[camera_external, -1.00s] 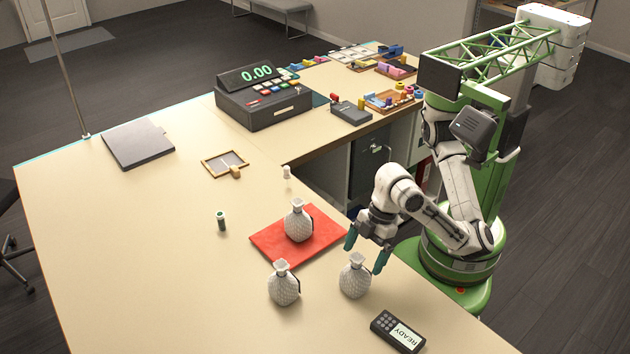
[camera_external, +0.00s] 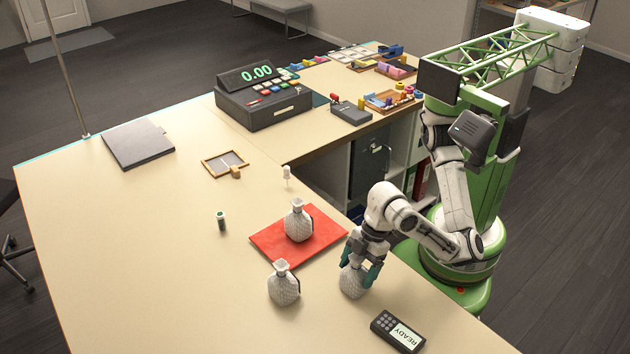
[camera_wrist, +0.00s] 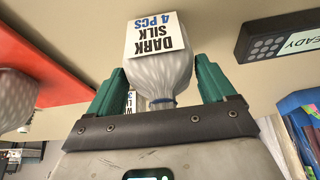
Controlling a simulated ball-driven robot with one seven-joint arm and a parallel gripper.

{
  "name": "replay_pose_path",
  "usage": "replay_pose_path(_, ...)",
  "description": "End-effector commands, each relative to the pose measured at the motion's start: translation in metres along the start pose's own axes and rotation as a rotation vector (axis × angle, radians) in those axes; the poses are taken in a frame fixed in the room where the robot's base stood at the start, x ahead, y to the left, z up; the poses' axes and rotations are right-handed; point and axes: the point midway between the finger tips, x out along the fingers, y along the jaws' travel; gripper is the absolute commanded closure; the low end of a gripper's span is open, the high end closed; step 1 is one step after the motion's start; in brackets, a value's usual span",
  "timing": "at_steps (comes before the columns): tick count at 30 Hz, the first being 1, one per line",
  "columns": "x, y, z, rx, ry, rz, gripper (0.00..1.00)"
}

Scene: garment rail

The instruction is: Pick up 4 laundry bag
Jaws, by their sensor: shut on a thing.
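My gripper (camera_external: 360,267) is at the right-hand laundry bag (camera_external: 350,284), a pale, patterned bag with a tied neck, standing on the counter near its front edge. In the wrist view this bag (camera_wrist: 165,82) sits between my green fingers (camera_wrist: 160,88), which are shut on it. Its white tag (camera_wrist: 157,38) reads "DARK SILK 4 PCS". A second pale bag (camera_external: 283,287) stands to its left on the counter. A third (camera_external: 298,224) stands on the red mat (camera_external: 265,245) behind them. No tags can be read on those two.
A card terminal (camera_external: 398,332) reading "READY" lies to the right, near the counter edge. The cash register (camera_external: 263,107) is at the back.

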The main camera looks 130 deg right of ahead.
Motion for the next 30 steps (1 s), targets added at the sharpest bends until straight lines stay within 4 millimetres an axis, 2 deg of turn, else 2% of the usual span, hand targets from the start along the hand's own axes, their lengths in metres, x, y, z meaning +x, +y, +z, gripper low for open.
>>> replay_pose_path(1,0.0,0.0,0.0,0.0,0.0,0.0,0.38)
replay_pose_path(7,-0.001,0.0,0.0,0.0,0.001,0.0,0.55)
replay_pose_path(14,-0.001,0.0,-0.001,0.0,0.002,0.0,0.56)
replay_pose_path(20,-0.013,0.0,-0.006,0.001,0.003,-0.001,0.56)
replay_pose_path(24,-0.033,-0.001,-0.014,0.001,0.003,-0.004,0.56)
replay_pose_path(30,-0.083,0.003,0.001,0.003,0.005,-0.008,0.56)
